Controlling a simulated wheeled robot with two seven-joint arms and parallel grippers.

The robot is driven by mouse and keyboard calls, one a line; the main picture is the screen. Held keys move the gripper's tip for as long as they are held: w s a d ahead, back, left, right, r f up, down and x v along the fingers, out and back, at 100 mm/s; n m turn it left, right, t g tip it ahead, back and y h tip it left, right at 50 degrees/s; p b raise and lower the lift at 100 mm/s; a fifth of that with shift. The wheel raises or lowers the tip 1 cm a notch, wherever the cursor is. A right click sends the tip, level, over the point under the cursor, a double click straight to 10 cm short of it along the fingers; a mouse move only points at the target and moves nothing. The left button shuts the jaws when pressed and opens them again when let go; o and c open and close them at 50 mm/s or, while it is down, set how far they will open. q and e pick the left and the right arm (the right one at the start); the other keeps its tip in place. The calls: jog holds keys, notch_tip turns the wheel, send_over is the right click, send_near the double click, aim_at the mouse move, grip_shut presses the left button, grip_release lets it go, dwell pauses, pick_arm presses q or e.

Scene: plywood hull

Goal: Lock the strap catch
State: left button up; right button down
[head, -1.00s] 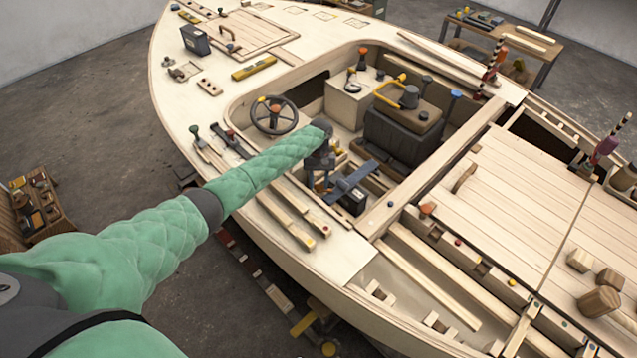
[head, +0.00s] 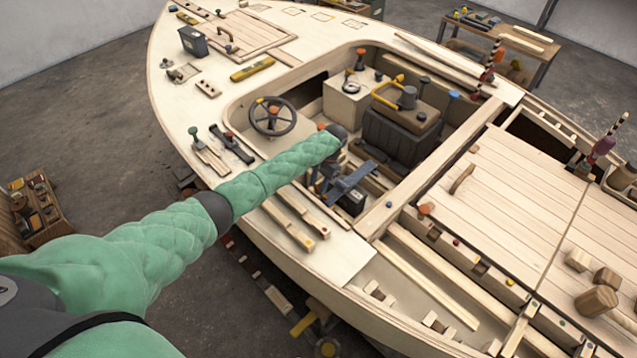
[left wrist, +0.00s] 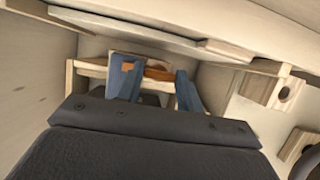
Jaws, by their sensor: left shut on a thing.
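My left gripper (left wrist: 153,82) shows in the left wrist view, its two blue-grey fingers in front of a small pale wooden ledge. It is shut on a small orange-brown piece (left wrist: 158,73), which lies between the fingertips. Most of that piece is hidden, and I cannot tell whether it is the strap catch or how its lever stands. My right gripper is not in view.
The dark seat box (head: 392,138) is farther right. Pale hull walls close in around the gripper.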

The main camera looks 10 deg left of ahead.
pick_arm(q)
jog(key=shift+r, duration=0.1)
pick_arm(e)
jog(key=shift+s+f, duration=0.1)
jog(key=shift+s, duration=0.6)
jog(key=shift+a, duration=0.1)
pick_arm(q)
jog(key=o, duration=1)
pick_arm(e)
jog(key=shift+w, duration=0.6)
pick_arm(q)
jog(key=shift+w+d+r+b, duration=0.25)
jog(key=shift+r+b, duration=0.1)
jog(key=shift+r, duration=0.1)
jog(key=shift+b+v, duration=1)
jog(key=shift+v, duration=2.3)
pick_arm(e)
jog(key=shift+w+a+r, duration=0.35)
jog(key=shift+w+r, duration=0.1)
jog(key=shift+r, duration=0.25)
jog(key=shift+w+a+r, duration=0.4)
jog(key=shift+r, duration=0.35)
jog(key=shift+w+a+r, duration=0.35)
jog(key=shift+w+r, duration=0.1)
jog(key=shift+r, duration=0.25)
pick_arm(q)
jog(key=shift+s, duration=0.1)
